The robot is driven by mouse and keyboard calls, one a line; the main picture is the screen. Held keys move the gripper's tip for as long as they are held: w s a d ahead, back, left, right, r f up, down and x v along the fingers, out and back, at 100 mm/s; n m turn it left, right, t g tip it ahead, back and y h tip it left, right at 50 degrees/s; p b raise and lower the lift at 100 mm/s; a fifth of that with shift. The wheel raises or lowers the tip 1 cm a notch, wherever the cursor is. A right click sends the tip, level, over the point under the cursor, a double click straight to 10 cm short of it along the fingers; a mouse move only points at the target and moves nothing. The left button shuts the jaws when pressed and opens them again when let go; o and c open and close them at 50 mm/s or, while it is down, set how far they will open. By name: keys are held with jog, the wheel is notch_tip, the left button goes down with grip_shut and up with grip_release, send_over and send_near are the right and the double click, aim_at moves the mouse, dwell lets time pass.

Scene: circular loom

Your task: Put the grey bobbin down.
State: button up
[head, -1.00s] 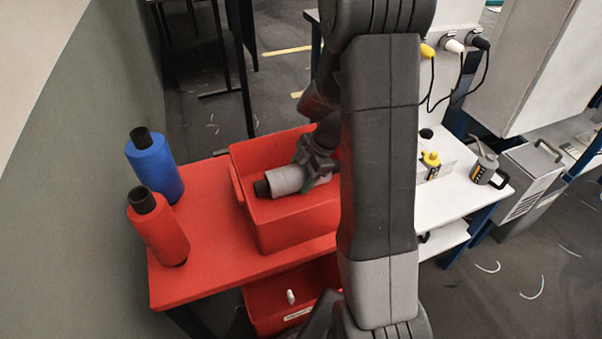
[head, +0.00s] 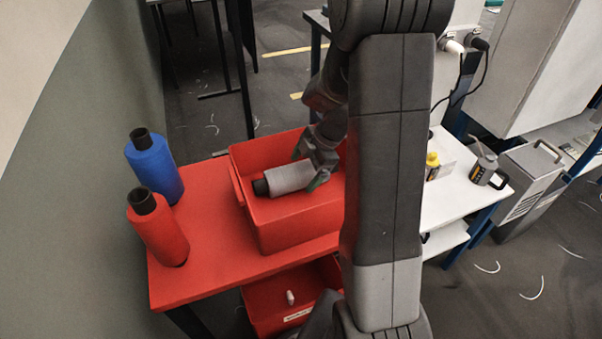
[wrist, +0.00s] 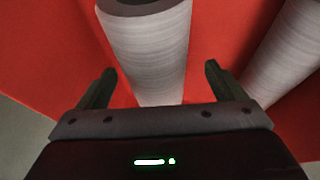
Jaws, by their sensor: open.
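The grey bobbin (head: 287,178) lies on its side in the red crate (head: 283,238), its dark core end pointing left in the head view. In the wrist view the grey bobbin (wrist: 148,50) runs between the two fingers, with a gap on each side. My gripper (head: 319,172) is open at the bobbin's right end in the head view. It also shows in the wrist view (wrist: 158,85), its fingers spread. My arm hides the right side of the crate in the head view.
A second grey bobbin (wrist: 285,60) lies at the right in the wrist view. A blue bobbin (head: 154,168) and a red bobbin (head: 158,230) stand upright on the red table (head: 205,275). A lower red bin (head: 270,310) sits beneath. A white bench (head: 455,195) stands right.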

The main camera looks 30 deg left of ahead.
jog(key=v, duration=0.9)
jog(key=shift+r, duration=0.15)
jog(key=shift+d, duration=0.1)
jog(key=shift+c, duration=0.4)
